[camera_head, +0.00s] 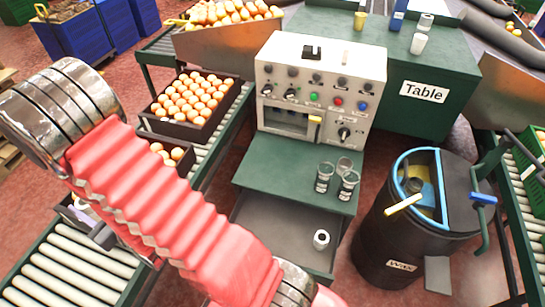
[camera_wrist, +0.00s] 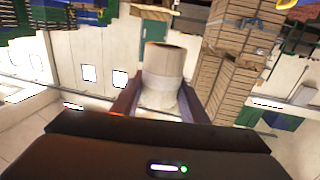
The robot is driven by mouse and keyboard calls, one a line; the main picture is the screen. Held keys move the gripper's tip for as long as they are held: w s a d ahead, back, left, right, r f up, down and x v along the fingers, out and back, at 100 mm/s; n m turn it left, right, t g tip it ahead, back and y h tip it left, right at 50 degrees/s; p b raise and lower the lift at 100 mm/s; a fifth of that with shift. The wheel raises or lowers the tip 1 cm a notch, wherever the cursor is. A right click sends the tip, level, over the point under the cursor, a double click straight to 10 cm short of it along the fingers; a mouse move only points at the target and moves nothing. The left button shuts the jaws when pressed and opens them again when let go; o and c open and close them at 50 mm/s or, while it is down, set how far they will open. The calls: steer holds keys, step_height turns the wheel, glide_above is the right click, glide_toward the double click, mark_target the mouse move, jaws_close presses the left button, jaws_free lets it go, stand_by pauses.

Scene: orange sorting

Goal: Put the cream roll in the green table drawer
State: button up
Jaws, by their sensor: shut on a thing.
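A cream roll (camera_wrist: 162,68) stands between the two fingers of my gripper (camera_wrist: 160,84) in the wrist view. The fingers are shut on it from both sides, and its open top end faces up in the picture. In the head view my arm hides most of the gripper at the left, and I cannot make out the held roll there. The green table drawer (camera_head: 268,222) is pulled open below the small green tabletop (camera_head: 290,178). A white roll (camera_head: 321,240) stands inside the drawer, towards its right front.
Glass jars (camera_head: 347,185) stand on the tabletop, before a control box (camera_head: 315,90). A black wax barrel (camera_head: 395,250) is right of the drawer. Crates of oranges (camera_head: 195,130) sit on the left conveyor.

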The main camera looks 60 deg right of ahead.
steer(key=s+d+f+m+g+h, duration=0.1)
steer(key=s+d+f+m+h, duration=0.15)
steer(key=d, duration=0.75)
steer(key=s+d+f+m+h, duration=0.15)
steer(key=d+h, duration=0.25)
steer(key=d, duration=0.5)
steer(key=m+g+h, duration=1.2)
steer(key=m+g, duration=0.2)
steer(key=g, duration=0.4)
glide_above(293, 167)
step_height(293, 167, down, 8)
steer(key=shift+s+r+y, duration=0.1)
steer(key=shift+r+y, duration=0.05)
steer(key=shift+y, duration=0.1)
steer(key=shift+f, duration=2.9)
steer(key=shift+f, duration=0.1)
steer(key=shift+f, duration=2)
